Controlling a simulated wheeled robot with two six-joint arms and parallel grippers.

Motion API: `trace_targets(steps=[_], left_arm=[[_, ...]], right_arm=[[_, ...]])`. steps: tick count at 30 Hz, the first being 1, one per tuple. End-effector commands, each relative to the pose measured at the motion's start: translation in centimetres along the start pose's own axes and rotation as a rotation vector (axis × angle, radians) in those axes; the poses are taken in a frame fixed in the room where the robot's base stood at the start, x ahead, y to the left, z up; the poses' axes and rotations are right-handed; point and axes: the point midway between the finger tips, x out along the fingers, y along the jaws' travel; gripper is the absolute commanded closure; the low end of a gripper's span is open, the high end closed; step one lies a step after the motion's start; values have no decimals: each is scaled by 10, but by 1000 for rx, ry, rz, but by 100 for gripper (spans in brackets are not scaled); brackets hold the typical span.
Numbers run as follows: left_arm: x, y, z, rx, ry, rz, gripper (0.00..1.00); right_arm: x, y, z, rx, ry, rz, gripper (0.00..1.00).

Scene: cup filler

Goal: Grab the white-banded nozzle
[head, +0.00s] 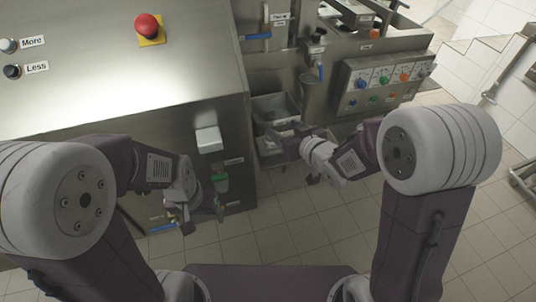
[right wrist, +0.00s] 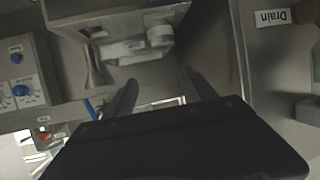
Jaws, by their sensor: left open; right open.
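My right gripper (head: 280,141) is open in front of the machine, near the metal bin; its two dark fingers show apart and empty in the right wrist view (right wrist: 160,77). Beyond them in that view is a pale fitting (right wrist: 125,48) with a rounded white end, perhaps the white-banded nozzle; I cannot make out a band for sure. A grey flared metal spout (right wrist: 94,70) hangs left of the fingers. It may be the spout (head: 308,80) in the head view. My left gripper (head: 193,214) is open, low beside the steel cabinet at left.
The steel cabinet (head: 110,70) has a red button (head: 148,26) on top. A metal bin (head: 275,108) sits in the gap beside it. A control panel (head: 385,78) with coloured knobs is at right. The tiled floor (head: 300,220) is clear in front.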

Motion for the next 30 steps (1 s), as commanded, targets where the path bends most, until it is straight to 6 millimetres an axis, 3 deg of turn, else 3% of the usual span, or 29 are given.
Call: trace_targets(steps=[1,3,8,14,21,26,30], left_arm=[[13,0,1,0,0,0,29],[20,0,2,0,0,0,29],[31,-1,3,0,0,0,29],[33,-1,3,0,0,0,29],[41,-1,4,0,0,0,29],[42,-1,4,0,0,0,29],[51,-1,5,0,0,0,29]], right_arm=[[6,-2,14,0,-5,-6,35],[10,-5,25,0,-13,-12,35],[16,-10,40,0,-24,-22,35],[18,-12,41,-2,-24,-26,35],[52,-13,43,-2,-24,-26,35],[58,-14,42,-2,-24,-26,35],[82,-15,44,-3,-23,-26,35]])
